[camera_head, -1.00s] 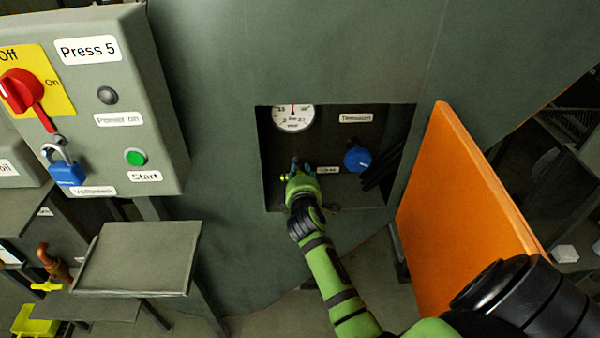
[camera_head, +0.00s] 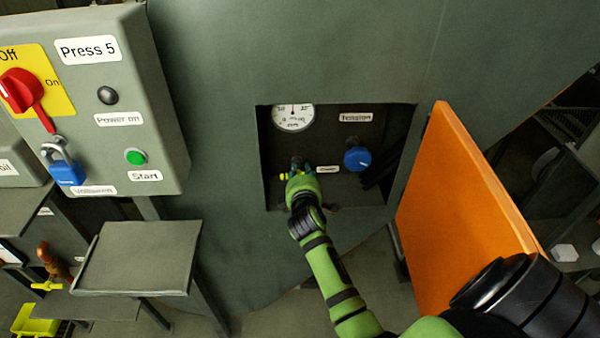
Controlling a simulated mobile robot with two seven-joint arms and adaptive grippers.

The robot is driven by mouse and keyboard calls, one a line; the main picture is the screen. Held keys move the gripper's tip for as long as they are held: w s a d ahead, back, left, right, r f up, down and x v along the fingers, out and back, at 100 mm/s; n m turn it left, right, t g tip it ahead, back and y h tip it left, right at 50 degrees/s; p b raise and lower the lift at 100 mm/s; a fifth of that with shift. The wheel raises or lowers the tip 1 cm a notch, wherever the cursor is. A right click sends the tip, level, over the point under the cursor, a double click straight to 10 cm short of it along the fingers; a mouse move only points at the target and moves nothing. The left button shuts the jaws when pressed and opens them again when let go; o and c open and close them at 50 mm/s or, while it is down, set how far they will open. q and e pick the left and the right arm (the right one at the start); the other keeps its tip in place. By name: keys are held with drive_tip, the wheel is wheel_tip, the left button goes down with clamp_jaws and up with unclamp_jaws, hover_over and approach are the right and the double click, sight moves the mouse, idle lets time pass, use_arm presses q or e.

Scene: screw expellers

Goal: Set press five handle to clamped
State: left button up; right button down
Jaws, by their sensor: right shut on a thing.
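The Press 5 control box (camera_head: 150,90) is at the upper left. To its right is a recess (camera_head: 385,190) in the grey machine wall, with a round gauge (camera_head: 293,117), a blue knob (camera_head: 357,159) and small labels. My right gripper (camera_head: 297,172) reaches into the recess below the gauge, left of the blue knob. It is shut on a small handle, which is mostly hidden behind the gripper. The handle's exact position cannot be told. My left gripper is not in view.
An orange door (camera_head: 465,210) stands open right of the recess, close to my right arm. A grey shelf (camera_head: 140,258) is below the control box. The box carries a red switch (camera_head: 20,90), a blue padlock (camera_head: 67,170) and a green button (camera_head: 135,157).

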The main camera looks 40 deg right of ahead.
drive_tip(key=shift+s+d+f, duration=0.2)
drive_tip(key=shift+d, duration=0.05)
drive_tip(key=c, duration=1)
unclamp_jaws()
drive_tip(key=shift+d, duration=0.15)
drive_tip(key=shift+s+a+r, duration=0.15)
drive_tip(key=shift+s+a, duration=0.1)
drive_tip(key=shift+a, duration=0.15)
drive_tip(key=v, duration=1.1)
drive_tip(key=shift+s+d, duration=0.1)
drive_tip(key=shift+s, duration=0.1)
